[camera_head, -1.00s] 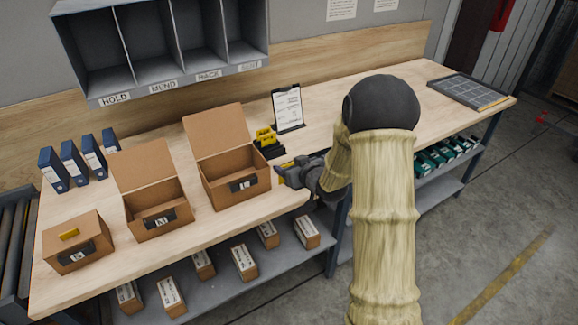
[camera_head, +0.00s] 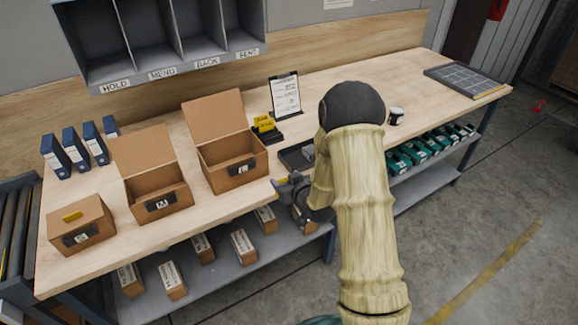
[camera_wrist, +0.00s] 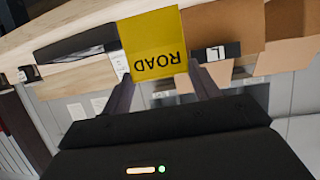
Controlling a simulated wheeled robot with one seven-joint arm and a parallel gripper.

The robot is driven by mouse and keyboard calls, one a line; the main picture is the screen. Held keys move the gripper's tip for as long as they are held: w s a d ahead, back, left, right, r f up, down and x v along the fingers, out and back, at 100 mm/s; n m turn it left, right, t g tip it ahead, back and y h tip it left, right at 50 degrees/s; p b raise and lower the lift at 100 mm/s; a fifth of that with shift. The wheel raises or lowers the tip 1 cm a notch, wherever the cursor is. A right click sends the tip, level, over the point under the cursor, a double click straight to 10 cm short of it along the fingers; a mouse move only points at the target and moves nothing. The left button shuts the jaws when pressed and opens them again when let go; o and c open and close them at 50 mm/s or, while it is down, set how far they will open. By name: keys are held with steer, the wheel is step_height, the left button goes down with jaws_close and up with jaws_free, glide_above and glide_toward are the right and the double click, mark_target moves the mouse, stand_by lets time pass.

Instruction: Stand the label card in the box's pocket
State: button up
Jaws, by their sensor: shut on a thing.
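My gripper (camera_head: 280,186) is shut on a yellow label card (camera_wrist: 155,42) printed "ROAD", which appears upside down in the wrist view. The card shows only as a small yellow patch in the head view (camera_head: 281,181). My gripper is in front of and to the right of an open cardboard box (camera_head: 222,179), by the table's front edge, apart from it. That box has a dark pocket (camera_head: 243,168) with a white mark on its front. Other pockets show on a second open box (camera_head: 148,192) and a closed box (camera_head: 95,217) with a yellow piece on top.
A dark holder with yellow cards (camera_head: 264,127) and a clipboard stand (camera_head: 285,95) are behind the boxes. A dark tray (camera_head: 292,158) lies near my arm, a small cup (camera_head: 396,115) to its right. Blue binders (camera_head: 75,150) stand at left. The right tabletop is largely clear.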

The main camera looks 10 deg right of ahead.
steer(key=s+d+f+m+h, duration=0.1)
steer(key=s+f+m+h, duration=0.1)
steer(key=s+f, duration=0.7)
step_height(320, 180, down, 2)
steer(key=shift+s+d+f+m+h, duration=0.15)
steer(key=shift+s+m+h, duration=0.15)
steer(key=shift+h, duration=0.2)
steer(key=shift+w, duration=0.2)
